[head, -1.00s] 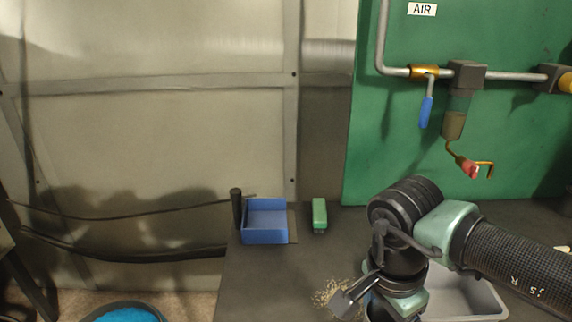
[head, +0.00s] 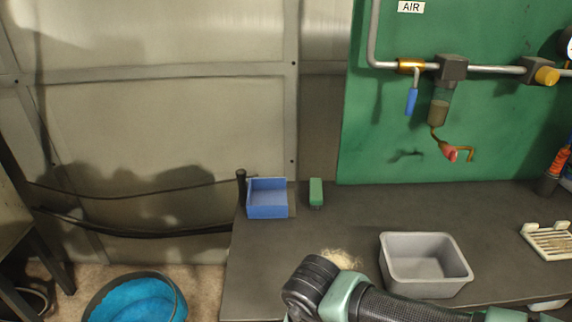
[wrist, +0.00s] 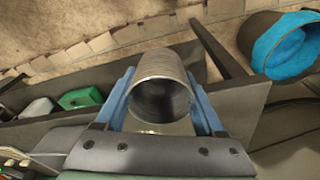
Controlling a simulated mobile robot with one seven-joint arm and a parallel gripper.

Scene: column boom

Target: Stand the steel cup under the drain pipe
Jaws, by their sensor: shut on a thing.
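The steel cup (wrist: 160,68) shows in the wrist view, its dark open mouth facing the camera. My gripper (wrist: 165,95) is shut on it, with a blue finger on each side of the cup. In the head view the gripper and cup are out of sight; only my arm shows at the bottom. The drain pipe (head: 438,142) hangs below the filter bowl (head: 439,105) on the green panel, with a red tap (head: 450,154) and a bent brass end (head: 469,153). The bench below that end is above and behind the grey tub.
A grey tub (head: 425,290) stands on the dark bench (head: 350,215). A blue bin (head: 267,210) and green block (head: 316,192) are at the back left. A slatted rack (head: 551,241) is at right. A bucket with blue contents (head: 135,302) stands on the floor.

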